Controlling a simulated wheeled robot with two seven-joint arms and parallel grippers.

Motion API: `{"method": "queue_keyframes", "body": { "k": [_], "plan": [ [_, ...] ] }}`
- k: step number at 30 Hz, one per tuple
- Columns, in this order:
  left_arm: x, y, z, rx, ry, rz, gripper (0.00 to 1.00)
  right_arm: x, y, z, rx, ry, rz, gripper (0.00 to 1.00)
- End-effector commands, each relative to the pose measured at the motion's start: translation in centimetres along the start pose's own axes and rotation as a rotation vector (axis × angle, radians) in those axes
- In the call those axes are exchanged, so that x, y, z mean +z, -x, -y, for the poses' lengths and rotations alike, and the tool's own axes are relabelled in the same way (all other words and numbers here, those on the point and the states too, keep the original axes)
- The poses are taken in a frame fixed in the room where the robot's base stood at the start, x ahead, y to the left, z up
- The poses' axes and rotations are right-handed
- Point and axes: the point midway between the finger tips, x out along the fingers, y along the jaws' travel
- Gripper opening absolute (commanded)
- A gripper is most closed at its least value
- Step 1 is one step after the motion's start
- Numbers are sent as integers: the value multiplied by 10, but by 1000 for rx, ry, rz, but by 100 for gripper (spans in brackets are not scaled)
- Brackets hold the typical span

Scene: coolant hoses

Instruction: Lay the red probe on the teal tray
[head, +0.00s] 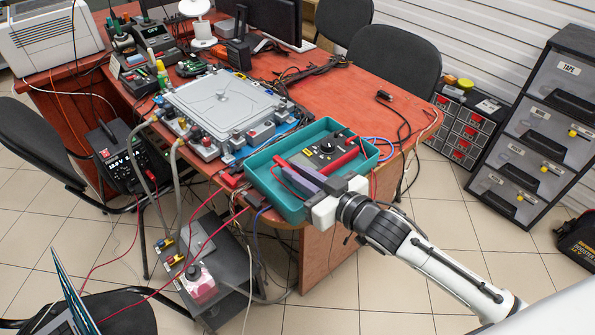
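The teal tray (262,178) sits on the near corner of the red-brown table. My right gripper (291,161) reaches over the tray from the lower right, its fingers low inside the tray outline. A red probe-like bar (346,160) lies slanted in the right part of the tray, beside the fingers. Another red piece, with a thin red lead, shows along the left side of the fingers. I cannot tell whether it is held or lies below them. The finger gap is too small to read. My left gripper is not in view.
A grey metal plate assembly (222,100) with hoses stands left of the tray. Red and blue leads hang over the table edge. Bare tabletop (350,100) lies behind the tray.

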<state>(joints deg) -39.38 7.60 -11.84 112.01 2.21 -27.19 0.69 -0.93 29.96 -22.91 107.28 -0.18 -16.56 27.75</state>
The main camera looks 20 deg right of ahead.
Motion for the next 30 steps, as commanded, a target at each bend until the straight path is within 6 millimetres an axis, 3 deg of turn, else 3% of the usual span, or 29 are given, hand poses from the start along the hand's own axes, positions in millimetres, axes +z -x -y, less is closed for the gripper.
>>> {"method": "queue_keyframes", "body": {
  "k": [1,3,16,30],
  "plan": [
    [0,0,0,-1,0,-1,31,0,0,0,0,-1,0,18],
    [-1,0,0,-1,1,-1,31,0,0,0,0,0,1,30],
    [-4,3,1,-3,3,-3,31,-8,4,0,0,2,1,30],
    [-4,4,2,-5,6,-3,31,-6,92,0,0,0,3,30]
  ]
}}
